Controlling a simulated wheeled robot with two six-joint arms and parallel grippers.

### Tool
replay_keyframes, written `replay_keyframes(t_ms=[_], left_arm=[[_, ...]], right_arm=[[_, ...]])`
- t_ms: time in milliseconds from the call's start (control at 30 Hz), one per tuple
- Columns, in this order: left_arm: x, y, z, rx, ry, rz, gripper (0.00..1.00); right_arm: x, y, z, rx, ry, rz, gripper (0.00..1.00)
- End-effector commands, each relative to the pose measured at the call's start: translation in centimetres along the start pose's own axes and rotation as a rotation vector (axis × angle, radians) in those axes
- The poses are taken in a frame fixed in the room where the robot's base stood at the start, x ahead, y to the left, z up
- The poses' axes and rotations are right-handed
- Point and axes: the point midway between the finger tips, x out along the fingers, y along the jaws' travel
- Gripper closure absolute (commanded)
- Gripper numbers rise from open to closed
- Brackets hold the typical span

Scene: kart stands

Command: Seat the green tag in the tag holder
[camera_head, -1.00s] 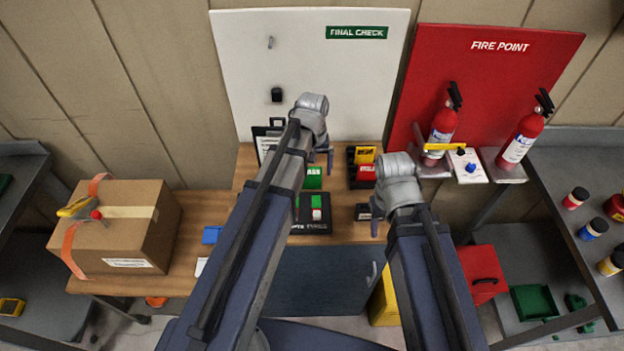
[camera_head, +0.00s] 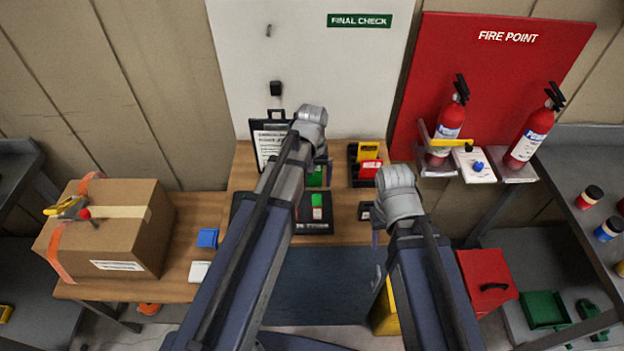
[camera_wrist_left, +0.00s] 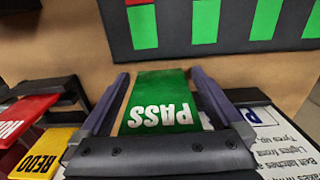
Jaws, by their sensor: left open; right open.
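The green tag (camera_wrist_left: 155,108), lettered PASS, appears in the left wrist view between the two fingers of my left gripper (camera_wrist_left: 158,78). The fingers are spread on either side of the tag; contact cannot be made out. In the head view the green tag (camera_head: 315,178) is partly hidden by my left arm, and my left gripper (camera_head: 322,165) is over it. My right gripper (camera_head: 379,230) is open and empty, low over the table's right side. A small black box (camera_head: 365,211) is beside it; I cannot tell whether that is the tag holder.
A black rack (camera_head: 353,172) holds yellow and red tags. A black panel (camera_head: 328,227) with green tiles lies nearer me. A clipboard (camera_head: 262,140) is behind my left arm. A cardboard box (camera_head: 150,235) occupies the table's left. Fire extinguishers (camera_head: 445,130) stand at right.

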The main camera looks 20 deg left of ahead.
Motion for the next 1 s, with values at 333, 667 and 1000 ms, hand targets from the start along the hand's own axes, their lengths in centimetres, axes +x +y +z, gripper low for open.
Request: replay_keyframes(t_ms=[333,667,1000], left_arm=[[-0.12,0.01,0.0,0.0,0.0,0.0,0.26],[-0.12,0.01,0.0,0.0,0.0,0.0,0.63],[-0.13,0.0,0.0,0.0,0.0,0.0,0.87]], right_arm=[[-0.12,0.01,0.01,0.0,0.0,0.0,0.5],[-0.12,0.01,0.01,0.0,0.0,0.0,0.5],[-0.13,0.01,0.01,0.0,0.0,0.0,0.5]])
